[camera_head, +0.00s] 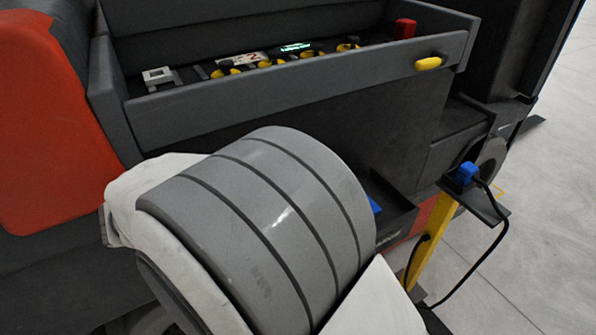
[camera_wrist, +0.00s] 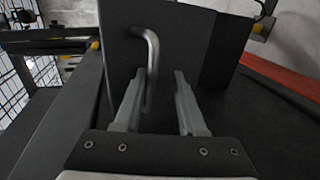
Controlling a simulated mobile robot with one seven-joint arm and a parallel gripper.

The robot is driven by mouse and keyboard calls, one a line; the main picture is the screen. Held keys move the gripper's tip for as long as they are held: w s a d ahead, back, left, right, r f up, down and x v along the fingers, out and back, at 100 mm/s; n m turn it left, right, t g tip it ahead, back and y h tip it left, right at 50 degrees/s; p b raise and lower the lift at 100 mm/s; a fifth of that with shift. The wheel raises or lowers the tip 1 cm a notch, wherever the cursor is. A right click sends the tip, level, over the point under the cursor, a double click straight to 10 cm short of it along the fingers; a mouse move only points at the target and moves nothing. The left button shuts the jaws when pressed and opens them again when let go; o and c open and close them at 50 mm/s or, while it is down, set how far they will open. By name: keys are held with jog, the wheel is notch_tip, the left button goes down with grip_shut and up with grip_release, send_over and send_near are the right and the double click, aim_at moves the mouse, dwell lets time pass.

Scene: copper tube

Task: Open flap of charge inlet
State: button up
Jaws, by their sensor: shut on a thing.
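In the wrist view, a bent grey metal bar (camera_wrist: 152,50), like a handle, stands in front of a dark upright panel (camera_wrist: 185,45). I cannot tell for sure that this panel is the flap. In the head view my gripper is hidden behind my grey arm. A small blue part (camera_head: 375,205) shows just past the arm, on the side of the dark machine; the charge inlet itself cannot be made out.
A blue plug (camera_head: 466,174) with a black cable sits on a bracket on a yellow post (camera_head: 432,243) at the right. An orange-red panel (camera_head: 40,120) stands left. Pale floor (camera_head: 545,190) lies open at right.

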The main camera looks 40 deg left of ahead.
jog(key=o, duration=0.3)
jog(key=shift+s+a+f, duration=0.15)
jog(key=shift+s, duration=0.15)
jog(key=shift+w+r, duration=0.2)
jog(key=p+v, duration=0.4)
jog(key=v, duration=1.3)
jog(key=shift+s, duration=0.2)
jog(key=shift+s+a, duration=0.1)
